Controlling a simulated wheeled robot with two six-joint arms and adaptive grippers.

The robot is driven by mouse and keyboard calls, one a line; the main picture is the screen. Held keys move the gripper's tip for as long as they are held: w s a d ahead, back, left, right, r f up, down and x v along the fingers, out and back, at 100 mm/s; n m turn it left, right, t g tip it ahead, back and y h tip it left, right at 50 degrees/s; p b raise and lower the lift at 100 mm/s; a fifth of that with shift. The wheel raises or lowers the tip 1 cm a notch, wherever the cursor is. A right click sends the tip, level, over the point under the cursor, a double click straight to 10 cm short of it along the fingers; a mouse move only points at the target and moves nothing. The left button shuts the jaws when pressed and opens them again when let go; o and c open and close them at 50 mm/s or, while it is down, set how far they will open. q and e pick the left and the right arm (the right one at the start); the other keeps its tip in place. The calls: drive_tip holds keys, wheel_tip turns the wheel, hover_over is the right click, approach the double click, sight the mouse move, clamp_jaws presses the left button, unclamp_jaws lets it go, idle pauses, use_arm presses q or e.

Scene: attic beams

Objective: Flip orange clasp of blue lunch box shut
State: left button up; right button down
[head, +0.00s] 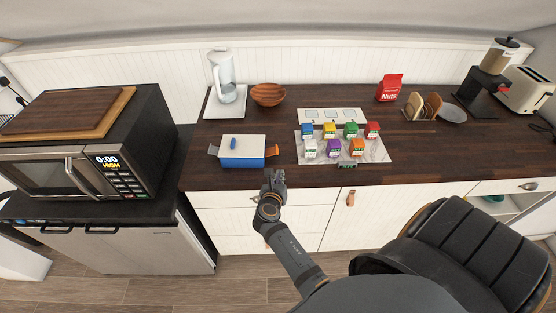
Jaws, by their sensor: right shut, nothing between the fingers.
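The blue lunch box (241,161) stands on the dark wooden counter, near its front edge. Its white lid (252,144) is on and has a small blue handle. My right gripper (274,174) is shut and empty at the counter's front edge, just below the right clasp in the picture. I cannot tell whether it touches the clasp. My left gripper is not in view.
Several small coloured cartons (333,147) stand on a pale mat right of the box. A wooden bowl (268,94) and a kettle (224,75) are behind it. A microwave (70,170) stands left. A black chair (450,250) is at the lower right.

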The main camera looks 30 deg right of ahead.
sight(278, 164)
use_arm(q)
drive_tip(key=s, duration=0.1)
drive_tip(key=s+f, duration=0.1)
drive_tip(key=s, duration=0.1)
use_arm(e)
drive_tip(key=n, duration=0.1)
drive_tip(key=w+a+n, duration=0.1)
drive_tip(key=shift+w+a+n+t, duration=0.1)
drive_tip(key=shift+w+n+t, duration=0.15)
drive_tip(key=shift+n+t, duration=0.15)
drive_tip(key=b+x, duration=0.2)
drive_tip(key=x, duration=0.1)
drive_tip(key=b+x, duration=0.2)
drive_tip(key=x, duration=0.1)
drive_tip(key=b+x, duration=0.2)
drive_tip(key=x, duration=0.1)
drive_tip(key=shift+a+f, duration=0.1)
drive_tip(key=shift+f, duration=0.25)
drive_tip(key=shift+w+d, duration=0.3)
drive_tip(key=shift+w, duration=0.05)
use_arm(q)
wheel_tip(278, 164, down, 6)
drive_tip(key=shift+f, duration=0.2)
use_arm(e)
drive_tip(key=shift+w+r, duration=0.1)
drive_tip(key=shift+w, duration=0.05)
